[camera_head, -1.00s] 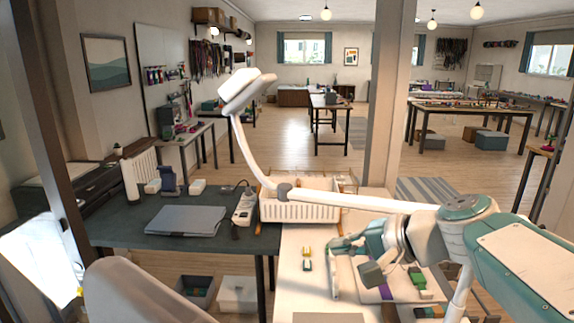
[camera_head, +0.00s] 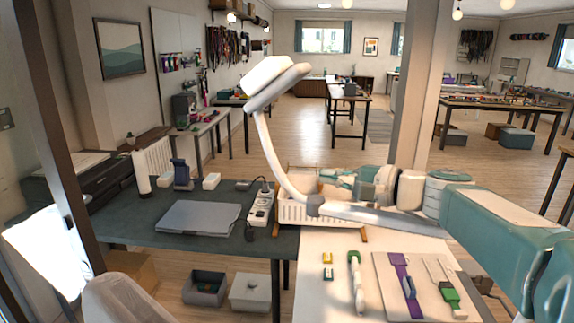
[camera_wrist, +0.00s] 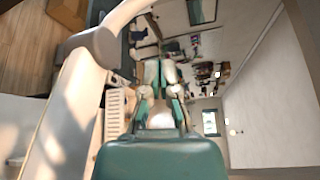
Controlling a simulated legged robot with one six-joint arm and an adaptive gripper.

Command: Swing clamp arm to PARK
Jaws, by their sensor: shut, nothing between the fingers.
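A pale board (camera_head: 384,300) lies on the white worktable. It bears a purple strap (camera_head: 402,275) and a white and green fitting (camera_head: 448,292). I cannot tell for certain which part is the clamp arm, and no PARK mark is legible. My gripper (camera_head: 328,178) is raised off the table, beyond the board, near the white slatted basket (camera_head: 300,214). It is apart from the board's parts. In the wrist view my gripper (camera_wrist: 160,72) is shut and empty, with nothing between its fingers.
A white jointed lamp (camera_head: 275,158) arches close to my gripper, and its lower arm passes in front of mine. It looms large in the wrist view (camera_wrist: 75,100). A white-handled tool (camera_head: 355,280) and small yellow and green pieces (camera_head: 328,265) lie left of the board.

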